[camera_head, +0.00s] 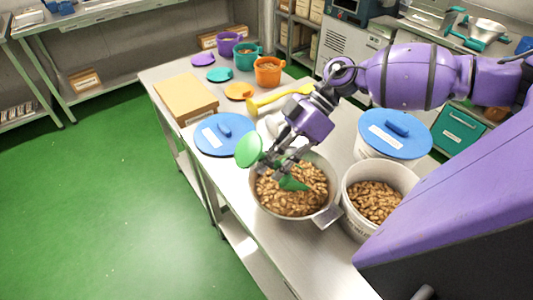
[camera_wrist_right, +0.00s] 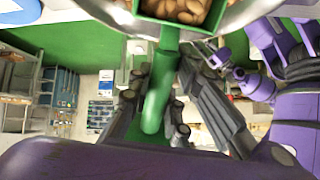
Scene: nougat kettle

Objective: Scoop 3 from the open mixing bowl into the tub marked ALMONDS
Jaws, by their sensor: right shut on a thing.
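The open mixing bowl (camera_head: 262,203) is a metal bowl full of brown almonds on the steel table. My right gripper (camera_head: 282,168) is over it, shut on the handle of a green scoop (camera_head: 293,184). The scoop's head is at the almonds in the bowl. In the right wrist view, the scoop (camera_wrist_right: 167,40) holds several almonds, and its handle lies between the fingers. An open white tub (camera_head: 352,212) partly filled with almonds stands right of the bowl. Its marking is not readable here. My left gripper is not seen.
A white tub with a blue lid (camera_head: 395,132) stands behind the open tub. A loose blue lid (camera_head: 222,137), a cardboard box (camera_head: 187,97), a yellow utensil (camera_head: 278,98) and purple, teal and orange (camera_head: 268,72) cups are farther back. My purple arm crosses above the table at right.

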